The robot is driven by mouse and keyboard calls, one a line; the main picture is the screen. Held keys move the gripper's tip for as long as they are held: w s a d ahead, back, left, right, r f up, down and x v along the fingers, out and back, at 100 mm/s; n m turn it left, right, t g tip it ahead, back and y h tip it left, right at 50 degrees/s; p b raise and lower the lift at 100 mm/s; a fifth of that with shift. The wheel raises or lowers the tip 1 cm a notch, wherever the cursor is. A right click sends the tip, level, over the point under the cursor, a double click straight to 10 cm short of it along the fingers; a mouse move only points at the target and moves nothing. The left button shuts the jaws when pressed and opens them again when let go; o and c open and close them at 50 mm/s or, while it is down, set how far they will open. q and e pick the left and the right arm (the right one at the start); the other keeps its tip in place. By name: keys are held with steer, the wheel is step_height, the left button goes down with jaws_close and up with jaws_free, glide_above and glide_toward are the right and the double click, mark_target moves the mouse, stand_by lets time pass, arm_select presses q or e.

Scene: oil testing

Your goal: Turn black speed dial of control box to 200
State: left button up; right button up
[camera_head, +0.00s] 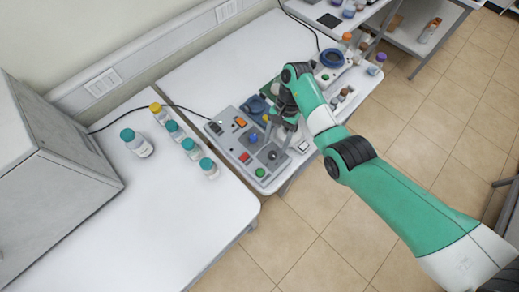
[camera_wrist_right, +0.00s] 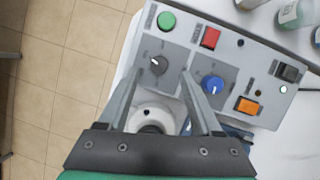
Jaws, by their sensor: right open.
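The grey control box (camera_head: 226,136) lies on the white table in the head view and fills the upper middle of the wrist view (camera_wrist_right: 262,60). Its black speed dial (camera_wrist_right: 158,65) has a light pointer mark and sits on a darker grey panel; it also shows in the head view (camera_head: 272,155). My right gripper (camera_wrist_right: 160,74) is open and empty. In the wrist view its fingertips lie to either side of the black dial; contact is not visible. The dial's scale is too small to read. My left gripper is not in view.
Near the black dial are a blue dial (camera_wrist_right: 212,84), a green button (camera_wrist_right: 167,20), a red button (camera_wrist_right: 210,37) and an orange switch (camera_wrist_right: 247,105). A round white part (camera_wrist_right: 151,118) lies between the finger bases.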

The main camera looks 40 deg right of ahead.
mark_target(273, 154)
steer(key=b+x, duration=0.1)
steer(key=x, duration=0.3)
steer(key=shift+d+b, duration=0.1)
steer(key=shift+b, duration=0.25)
steer(key=shift+s+f, duration=0.1)
steer(key=shift+f, duration=0.25)
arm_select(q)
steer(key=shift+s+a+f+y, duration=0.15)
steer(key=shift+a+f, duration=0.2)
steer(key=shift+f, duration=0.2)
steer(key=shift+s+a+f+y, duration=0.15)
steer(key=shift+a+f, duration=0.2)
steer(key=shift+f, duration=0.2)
arm_select(e)
steer(key=shift+c, duration=0.3)
steer(key=shift+r, duration=0.1)
jaws_close()
